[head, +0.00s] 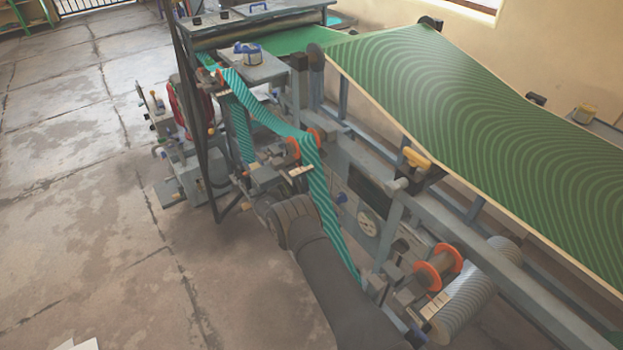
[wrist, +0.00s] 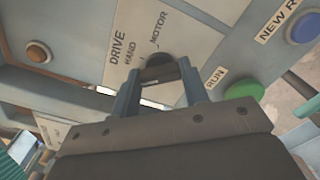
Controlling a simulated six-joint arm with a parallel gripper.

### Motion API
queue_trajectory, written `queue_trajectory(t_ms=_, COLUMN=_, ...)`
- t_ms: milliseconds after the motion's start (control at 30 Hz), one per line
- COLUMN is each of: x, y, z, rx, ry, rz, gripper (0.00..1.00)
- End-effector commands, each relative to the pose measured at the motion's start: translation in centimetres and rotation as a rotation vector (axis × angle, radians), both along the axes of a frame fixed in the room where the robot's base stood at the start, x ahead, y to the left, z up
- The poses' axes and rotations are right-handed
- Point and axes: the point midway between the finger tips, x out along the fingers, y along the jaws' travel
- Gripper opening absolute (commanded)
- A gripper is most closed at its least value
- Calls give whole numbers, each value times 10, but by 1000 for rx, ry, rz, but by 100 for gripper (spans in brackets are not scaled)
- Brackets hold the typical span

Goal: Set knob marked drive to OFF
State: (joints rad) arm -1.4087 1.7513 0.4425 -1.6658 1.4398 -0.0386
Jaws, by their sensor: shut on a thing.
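The wrist view shows a pale panel (wrist: 165,20) with the printed word DRIVE and the words HAND and MOTOR beside it. A small dark knob (wrist: 158,60) sits below these words. My gripper (wrist: 158,74) is shut on the knob, with one finger on each side of it. The knob's lower part is hidden by the jaws. I cannot tell which mark it points at, and I see no OFF word. In the head view my arm hides the knob and the gripper tips.
A green button (wrist: 243,92) marked RUN is close to the right of my gripper. A blue button (wrist: 303,27) is further right and an orange button (wrist: 39,52) is at left. In the head view, a striped teal web (head: 322,205) runs close beside my arm.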

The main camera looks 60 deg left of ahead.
Motion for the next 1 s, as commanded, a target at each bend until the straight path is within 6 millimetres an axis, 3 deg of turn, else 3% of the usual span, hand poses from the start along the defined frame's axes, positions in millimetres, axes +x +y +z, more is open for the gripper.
queue_trajectory(t_ms=500, x=-1, y=1, z=0, rx=-334, ry=1, rz=2, gripper=18)
queue_trajectory(t_ms=1000, x=-1, y=1, z=0, rx=-397, ry=0, rz=3, gripper=18)
